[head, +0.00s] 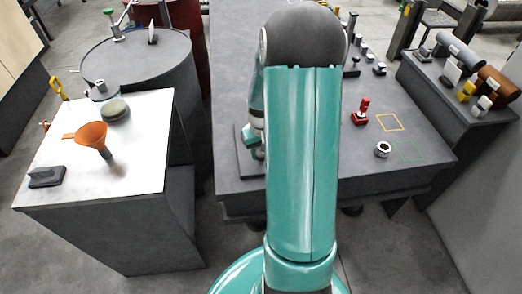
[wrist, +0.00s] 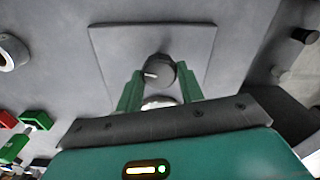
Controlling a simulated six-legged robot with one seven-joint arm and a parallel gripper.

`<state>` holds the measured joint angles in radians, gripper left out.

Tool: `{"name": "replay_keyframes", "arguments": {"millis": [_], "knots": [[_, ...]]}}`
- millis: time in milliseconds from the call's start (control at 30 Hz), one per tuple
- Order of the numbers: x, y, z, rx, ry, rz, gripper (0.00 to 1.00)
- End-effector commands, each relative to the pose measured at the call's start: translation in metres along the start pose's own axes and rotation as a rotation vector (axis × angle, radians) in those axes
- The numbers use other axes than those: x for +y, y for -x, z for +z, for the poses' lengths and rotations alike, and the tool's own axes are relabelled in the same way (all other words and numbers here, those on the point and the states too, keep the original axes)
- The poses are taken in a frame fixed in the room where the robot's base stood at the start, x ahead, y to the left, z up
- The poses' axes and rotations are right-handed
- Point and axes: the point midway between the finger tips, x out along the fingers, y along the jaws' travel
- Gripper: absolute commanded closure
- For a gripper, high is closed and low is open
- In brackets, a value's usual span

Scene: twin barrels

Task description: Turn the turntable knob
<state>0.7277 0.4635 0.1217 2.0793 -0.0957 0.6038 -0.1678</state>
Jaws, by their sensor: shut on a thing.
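The turntable knob (wrist: 158,73) is a dark round knob with a white pointer line, in the middle of the wrist view. It sits over a square grey plate (wrist: 195,45). My gripper (wrist: 160,85) has its two green fingers on either side of the knob, shut on it. The pointer line points to the left in the wrist view. A pale round part shows just below the knob, between the fingers. In the head view my arm hides the knob, and only the left part of the plate (head: 243,165) shows.
On the grey table, a red block (head: 361,113) and a metal ring (head: 383,150) stand right of my arm, near yellow and green outlines. A white-topped stand (head: 150,130) with an orange funnel (head: 92,137) is at left. A barrel (head: 135,58) stands behind it.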

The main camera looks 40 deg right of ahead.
Motion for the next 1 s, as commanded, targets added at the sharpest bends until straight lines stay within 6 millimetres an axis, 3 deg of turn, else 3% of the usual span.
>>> {"name": "replay_keyframes", "arguments": {"millis": [1000], "knots": [[-0.0018,0.0011,0.0007,0.001,0.960,0.000,0.85]]}}
